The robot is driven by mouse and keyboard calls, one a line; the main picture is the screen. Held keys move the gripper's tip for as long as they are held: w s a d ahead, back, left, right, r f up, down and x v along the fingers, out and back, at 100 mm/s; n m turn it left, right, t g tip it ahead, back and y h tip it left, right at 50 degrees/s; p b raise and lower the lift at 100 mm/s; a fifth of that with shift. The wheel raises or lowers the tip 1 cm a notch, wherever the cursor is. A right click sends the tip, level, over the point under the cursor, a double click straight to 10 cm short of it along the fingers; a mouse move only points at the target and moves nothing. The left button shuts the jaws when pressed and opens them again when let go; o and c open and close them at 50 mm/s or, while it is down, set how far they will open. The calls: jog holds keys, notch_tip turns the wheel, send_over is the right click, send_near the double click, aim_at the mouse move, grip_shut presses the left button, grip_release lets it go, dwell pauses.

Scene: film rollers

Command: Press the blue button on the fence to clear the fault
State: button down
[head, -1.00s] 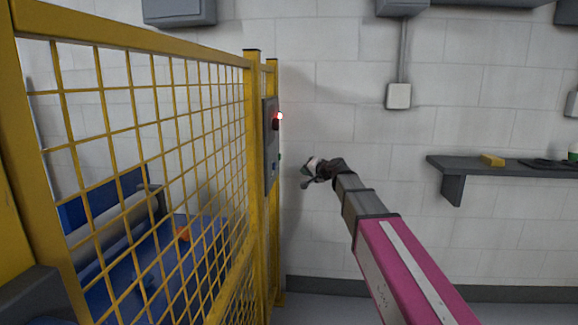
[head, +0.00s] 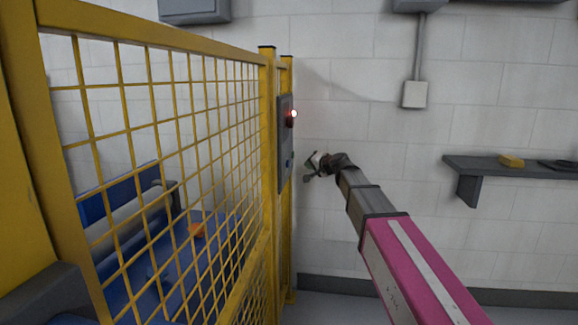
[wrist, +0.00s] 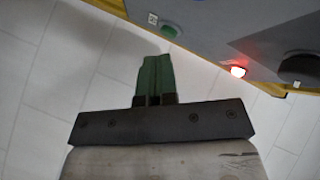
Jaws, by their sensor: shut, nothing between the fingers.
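The grey control panel (head: 285,145) is mounted on the yellow fence post and seen nearly edge-on in the head view. A lit red lamp (head: 293,114) is near its top. A small blue spot, seemingly the blue button (head: 290,162), shows lower on the panel. My gripper (head: 309,171) is just right of the panel's lower part, with a small gap in the picture. In the wrist view, its green fingers (wrist: 155,78) are together and empty. The panel (wrist: 230,25) fills the upper right there, with the red lamp (wrist: 238,71) lit; I cannot make out the blue button.
The yellow mesh fence (head: 165,150) fills the left, with a blue machine bed (head: 130,285) behind it. A dark wall shelf (head: 480,165) holding a yellow block (head: 511,161) is at the right. A white wall box (head: 414,95) hangs above. Wall space beside the panel is clear.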

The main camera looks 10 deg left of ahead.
jog(key=shift+s+a, duration=0.15)
jog(key=shift+a, duration=2.1)
jog(key=shift+a, duration=0.2)
jog(key=shift+a, duration=0.25)
jog(key=shift+a, duration=0.45)
dwell(1.0)
jog(key=shift+d, duration=0.85)
jog(key=shift+d, duration=0.15)
jog(key=shift+d, duration=2.4)
jog(key=shift+f, duration=0.1)
